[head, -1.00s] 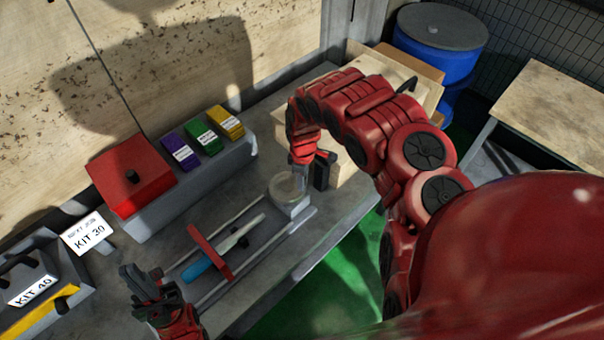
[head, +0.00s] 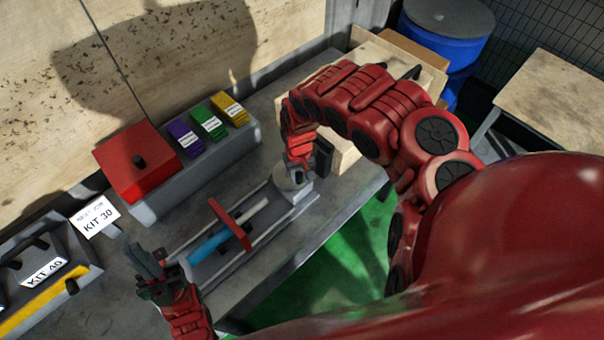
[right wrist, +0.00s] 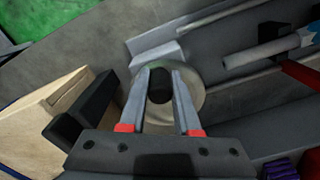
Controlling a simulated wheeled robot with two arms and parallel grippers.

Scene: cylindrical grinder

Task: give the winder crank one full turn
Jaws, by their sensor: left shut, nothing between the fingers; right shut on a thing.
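The winder crank (head: 281,183) is a pale round disc on a grey block at the right end of a railed slide, mostly hidden under my right gripper in the head view. In the right wrist view the disc (right wrist: 196,92) lies below the fingers, with a dark upright knob (right wrist: 160,88) between them. My right gripper (right wrist: 160,76) is shut on that knob; it also shows in the head view (head: 297,168). A red upright plate (head: 231,224) stands across the rails, over a blue and white rod (head: 206,247). My left gripper (head: 146,262) is shut and empty left of the slide.
A red box (head: 137,162) and purple, green and yellow blocks (head: 208,123) sit on a grey ledge behind the slide. A KIT 30 sign (head: 95,216) and a KIT 40 unit (head: 45,270) stand left. A wooden box (right wrist: 40,125) is close beside my right gripper.

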